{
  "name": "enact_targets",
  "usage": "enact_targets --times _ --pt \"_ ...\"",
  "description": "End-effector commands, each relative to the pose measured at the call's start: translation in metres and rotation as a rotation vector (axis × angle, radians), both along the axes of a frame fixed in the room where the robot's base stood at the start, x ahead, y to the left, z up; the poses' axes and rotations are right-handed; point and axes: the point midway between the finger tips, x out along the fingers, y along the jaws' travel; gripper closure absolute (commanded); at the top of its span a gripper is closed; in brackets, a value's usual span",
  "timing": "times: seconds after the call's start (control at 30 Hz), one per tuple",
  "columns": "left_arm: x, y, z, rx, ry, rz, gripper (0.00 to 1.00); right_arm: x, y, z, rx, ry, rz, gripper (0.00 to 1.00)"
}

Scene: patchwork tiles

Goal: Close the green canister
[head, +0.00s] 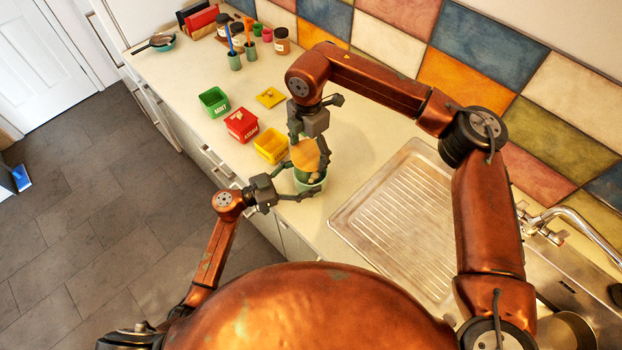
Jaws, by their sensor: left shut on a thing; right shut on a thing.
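The green canister (309,187) stands on the worktop just left of the sink's drainboard, partly hidden by my grippers. My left gripper (300,193) comes in from the left, low down, and is shut on the canister's body. My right gripper (309,157) reaches down from above and is shut on a round tan lid (305,154). The lid is tilted and is over the canister's mouth. The gripper fingers hide part of the lid, and I cannot tell whether it touches the rim.
A yellow box (271,146), a red box (241,124) and a green box (214,102) stand left of the canister. A loose yellow lid (270,97) lies behind them. Jars and cups stand farther back. The metal drainboard (400,205) on the right is clear.

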Motion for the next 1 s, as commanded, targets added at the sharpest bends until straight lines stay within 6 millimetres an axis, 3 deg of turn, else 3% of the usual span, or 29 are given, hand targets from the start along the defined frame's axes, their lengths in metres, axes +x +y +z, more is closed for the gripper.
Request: enact_targets --times 0.27,0.6,1.0 --pt "0.000 0.000 0.000 0.000 0.001 0.001 0.70 0.000 0.000 -0.006 0.000 0.001 0.000 0.47" --pt "0.000 0.000 0.000 0.000 0.001 0.001 0.70 0.000 -0.001 -0.049 0.000 0.001 0.000 0.47" --pt "0.000 0.000 0.000 0.000 0.001 0.001 0.70 0.001 -0.001 -0.050 0.000 0.000 0.000 0.47"
